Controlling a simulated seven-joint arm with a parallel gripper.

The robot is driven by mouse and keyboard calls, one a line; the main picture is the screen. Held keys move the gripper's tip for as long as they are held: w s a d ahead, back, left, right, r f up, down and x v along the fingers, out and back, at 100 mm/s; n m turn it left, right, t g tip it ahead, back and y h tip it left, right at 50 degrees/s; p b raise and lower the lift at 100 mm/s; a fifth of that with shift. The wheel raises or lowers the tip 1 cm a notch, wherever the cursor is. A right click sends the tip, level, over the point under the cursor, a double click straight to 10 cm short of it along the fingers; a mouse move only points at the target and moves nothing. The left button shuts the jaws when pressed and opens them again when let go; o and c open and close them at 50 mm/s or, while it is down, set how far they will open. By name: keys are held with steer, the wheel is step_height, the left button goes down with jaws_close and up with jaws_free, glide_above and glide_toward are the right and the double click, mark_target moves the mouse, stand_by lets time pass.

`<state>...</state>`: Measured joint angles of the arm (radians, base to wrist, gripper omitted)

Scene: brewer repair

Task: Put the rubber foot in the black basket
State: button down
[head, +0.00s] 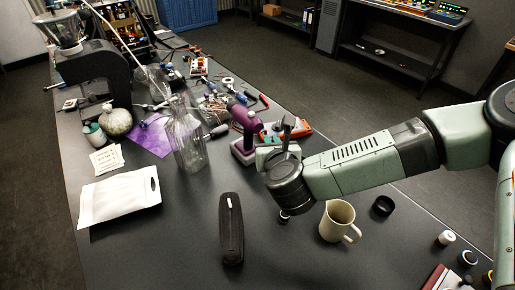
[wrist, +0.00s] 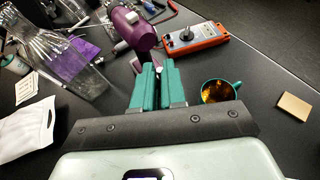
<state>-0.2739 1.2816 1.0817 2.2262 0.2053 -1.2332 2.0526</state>
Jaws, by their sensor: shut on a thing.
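My gripper (wrist: 158,72) shows in the wrist view with its two teal fingers close together over the dark bench. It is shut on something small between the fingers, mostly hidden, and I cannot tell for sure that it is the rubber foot. In the head view the end of my gripper (head: 272,152) is beside a purple-handled tool, partly covered by my wrist. I cannot make out a clear black basket. A small black round thing, open-looking on top (head: 383,205), stands right of the cream jug; I cannot tell what it is.
The purple tool (wrist: 140,32) and an orange meter (wrist: 193,40) are just beyond my fingers. A teal cup (wrist: 220,92) and tan block (wrist: 294,108) lie right. Glass vessels (head: 186,140) stand left. A black case (head: 231,228) and cream jug (head: 336,220) are in front.

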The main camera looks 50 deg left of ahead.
steer(key=w+d+m+t+h, duration=0.2)
steer(key=w+d+m+t, duration=0.1)
steer(key=w+d, duration=0.9)
steer(key=m+t+h, duration=0.2)
steer(key=m+h, duration=0.2)
glide_above(381, 213)
step_height(381, 213, down, 4)
steer(key=shift+t, duration=0.3)
steer(key=shift+w+f, duration=0.2)
steer(key=shift+f, duration=2.8)
steer(key=shift+w+f, duration=0.15)
steer(key=shift+f, duration=2.85)
steer(key=c, duration=1.1)
jaws_free()
